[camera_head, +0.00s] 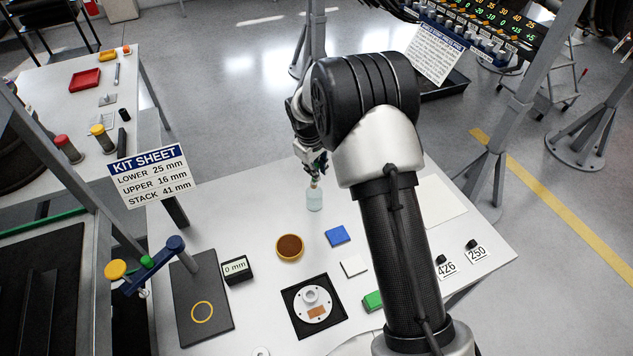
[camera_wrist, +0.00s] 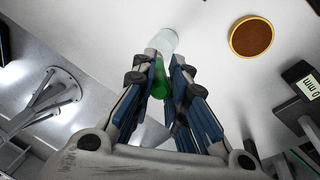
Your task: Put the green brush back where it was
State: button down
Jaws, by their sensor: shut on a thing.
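My gripper (camera_head: 316,168) is above the back part of the white table, pointing down, partly hidden by my arm. It is shut on the green brush (camera_wrist: 161,82), which shows between the fingers in the wrist view. A clear glass jar (camera_head: 314,200) stands upright on the table directly below the gripper. It also shows just past the fingertips in the wrist view (camera_wrist: 164,42). The brush's lower end lines up with the jar's mouth; I cannot tell how deep it is inside.
A round brown-filled dish (camera_head: 290,248), a blue block (camera_head: 338,236) and a white square (camera_head: 354,265) lie in front of the jar. A "0 mm" gauge (camera_head: 236,269) and a kit sheet sign (camera_head: 151,176) stand to the left. The table around the jar is clear.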

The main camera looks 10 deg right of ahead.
jog(key=x, duration=0.3)
jog(key=s+x, duration=0.1)
jog(key=x, duration=0.1)
jog(key=shift+a+f, duration=0.25)
jog(key=shift+f, duration=0.1)
jog(key=shift+f+b, duration=0.65)
jog(key=shift+b, duration=0.05)
jog(key=c, duration=1.6)
grip_release()
jog(key=shift+r, duration=0.1)
jog(key=shift+r, duration=0.1)
